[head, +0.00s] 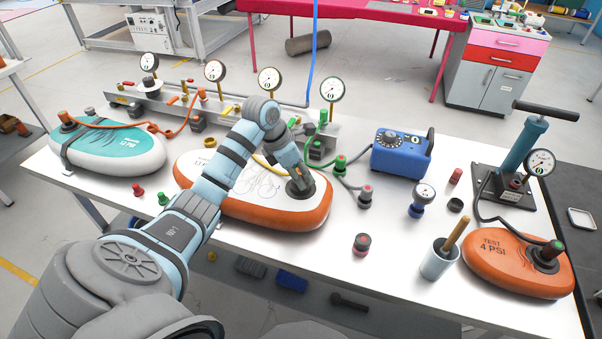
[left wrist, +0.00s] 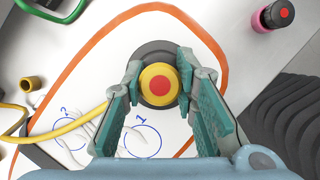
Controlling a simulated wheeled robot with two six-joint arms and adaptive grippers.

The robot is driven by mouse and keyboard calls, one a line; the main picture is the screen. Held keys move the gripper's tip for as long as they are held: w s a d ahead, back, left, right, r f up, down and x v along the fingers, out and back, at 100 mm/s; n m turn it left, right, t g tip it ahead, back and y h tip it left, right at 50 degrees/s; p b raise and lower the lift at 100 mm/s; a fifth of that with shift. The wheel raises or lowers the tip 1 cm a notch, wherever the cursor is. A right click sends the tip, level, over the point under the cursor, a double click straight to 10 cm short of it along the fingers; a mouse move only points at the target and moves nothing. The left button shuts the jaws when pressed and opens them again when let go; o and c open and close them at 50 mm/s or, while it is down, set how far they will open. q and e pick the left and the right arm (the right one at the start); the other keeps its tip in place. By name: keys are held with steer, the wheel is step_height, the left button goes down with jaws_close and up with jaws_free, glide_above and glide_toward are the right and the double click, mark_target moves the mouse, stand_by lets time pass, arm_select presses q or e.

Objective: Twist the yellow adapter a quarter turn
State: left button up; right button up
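The yellow adapter (left wrist: 147,92), a round yellow collar with a red centre, sits on a dark round valve base on the white-topped, orange-edged board (left wrist: 190,24). A yellow hose (left wrist: 72,130) runs from it to the left. My left gripper (left wrist: 159,76) has its two teal fingers on opposite sides of the adapter, apparently touching it. In the head view, my left gripper (head: 299,182) reaches down to the dark valve base (head: 300,191) at the right part of the middle board (head: 255,210) and hides the adapter. My right gripper is not in view.
A teal-and-white board (head: 125,155) lies at left and an orange board (head: 515,262) at right. Gauges (head: 215,70) stand on a rail behind. A blue box (head: 400,155), a hand pump (head: 525,145) and a cup (head: 438,262) are on the right.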

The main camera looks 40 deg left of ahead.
arm_select(q)
steer(key=o, duration=0.4)
steer(key=c, duration=0.5)
steer(key=m+h+b, duration=0.1)
steer(key=m+b, duration=0.1)
steer(key=m, duration=0.1)
steer(key=shift+f, duration=0.15)
steer(key=shift+c, duration=0.2)
steer(key=shift+m+g+b, duration=0.45)
steer(key=shift+m+g, duration=0.05)
steer(key=shift+m, duration=0.4)
steer(key=shift+h, duration=0.3)
